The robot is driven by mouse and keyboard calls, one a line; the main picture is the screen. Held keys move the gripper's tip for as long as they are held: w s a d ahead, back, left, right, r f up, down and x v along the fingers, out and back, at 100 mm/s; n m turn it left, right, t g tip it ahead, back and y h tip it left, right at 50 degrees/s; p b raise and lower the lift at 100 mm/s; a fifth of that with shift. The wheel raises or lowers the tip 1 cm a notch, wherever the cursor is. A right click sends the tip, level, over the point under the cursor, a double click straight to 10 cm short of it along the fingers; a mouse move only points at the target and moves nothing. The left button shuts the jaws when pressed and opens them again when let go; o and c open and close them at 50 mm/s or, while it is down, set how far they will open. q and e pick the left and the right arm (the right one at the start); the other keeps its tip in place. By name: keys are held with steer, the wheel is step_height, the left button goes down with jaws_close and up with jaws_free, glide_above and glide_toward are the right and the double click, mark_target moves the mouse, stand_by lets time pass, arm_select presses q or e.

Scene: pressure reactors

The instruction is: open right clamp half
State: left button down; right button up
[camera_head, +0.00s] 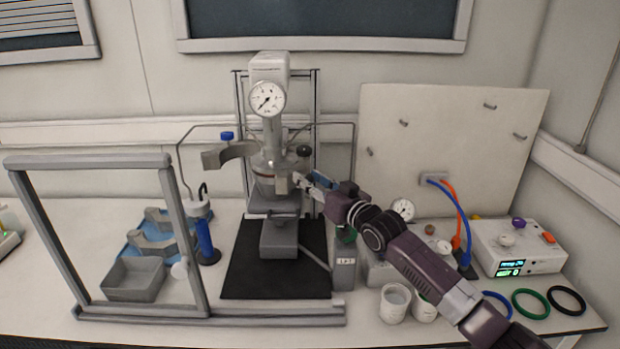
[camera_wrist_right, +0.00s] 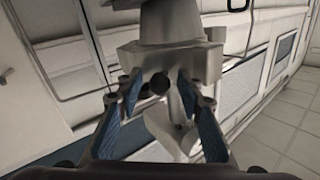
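The reactor (camera_head: 272,150) stands on its stand with a pressure gauge on top. The left clamp half (camera_head: 230,154), a grey curved piece, is swung out to the left of the reactor head. The right clamp half (camera_head: 282,184) appears to sit at the reactor flange, partly hidden by my gripper. My right gripper (camera_head: 306,184) is at the right side of the flange. In the right wrist view, its blue-padded fingers (camera_wrist_right: 158,92) are apart, on either side of a grey metal part with a dark round end (camera_wrist_right: 157,84). Contact cannot be told. My left gripper is not in view.
An open grey frame (camera_head: 90,162) stands at the left, with a grey bin (camera_head: 134,279) behind it. White cups (camera_head: 395,303) and a control box (camera_head: 519,247) are at the right. A backboard (camera_head: 450,150) rises behind. A black mat (camera_head: 275,282) lies before the reactor.

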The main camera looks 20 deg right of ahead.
jaws_close()
stand_by(0.3)
steer(key=shift+d, duration=0.15)
